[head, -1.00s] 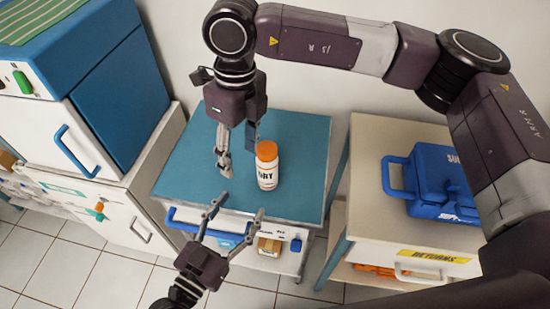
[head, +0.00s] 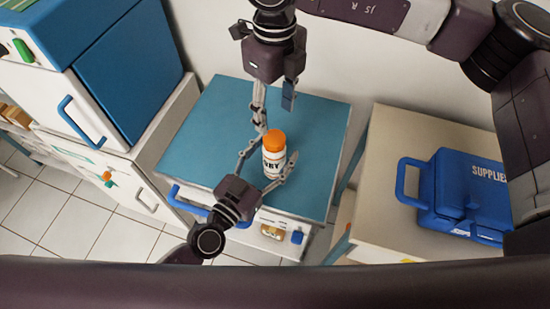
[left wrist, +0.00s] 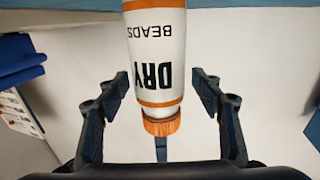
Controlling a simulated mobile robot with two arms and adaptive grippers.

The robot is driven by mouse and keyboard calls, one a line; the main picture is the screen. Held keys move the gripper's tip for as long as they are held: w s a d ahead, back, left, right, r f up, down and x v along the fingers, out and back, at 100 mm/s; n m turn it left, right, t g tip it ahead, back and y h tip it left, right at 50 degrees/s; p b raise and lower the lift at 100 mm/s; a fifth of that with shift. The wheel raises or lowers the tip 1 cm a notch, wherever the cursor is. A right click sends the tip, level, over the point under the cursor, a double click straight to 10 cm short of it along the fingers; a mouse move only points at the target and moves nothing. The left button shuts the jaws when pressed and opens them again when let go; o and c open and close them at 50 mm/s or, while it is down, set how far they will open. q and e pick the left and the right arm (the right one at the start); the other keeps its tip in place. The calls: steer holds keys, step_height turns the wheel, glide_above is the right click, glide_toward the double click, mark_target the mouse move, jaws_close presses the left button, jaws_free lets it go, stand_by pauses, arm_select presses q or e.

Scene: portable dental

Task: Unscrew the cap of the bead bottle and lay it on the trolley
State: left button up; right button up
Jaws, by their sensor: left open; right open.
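The bead bottle (head: 273,163) is white with orange bands and an orange cap (head: 275,140). It stands upright on the blue top of the trolley (head: 215,125), near its front, with the cap on. My left gripper (head: 276,150) is open at the bottle, one finger on each side. In the left wrist view the bottle (left wrist: 155,55) appears upside down, its cap (left wrist: 161,123) between the open fingers, with a gap on both sides. My right gripper (head: 275,118) is open, pointing down just behind and above the cap.
A cream side cabinet (head: 385,170) with a blue supplies case (head: 465,195) stands to the right. A white and blue cabinet unit (head: 110,115) stands to the left. The trolley top around the bottle is bare. A wall is behind.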

arm_select(q)
steer(key=shift+r, duration=0.1)
steer(key=shift+w, duration=0.1)
jaws_close()
stand_by(0.4)
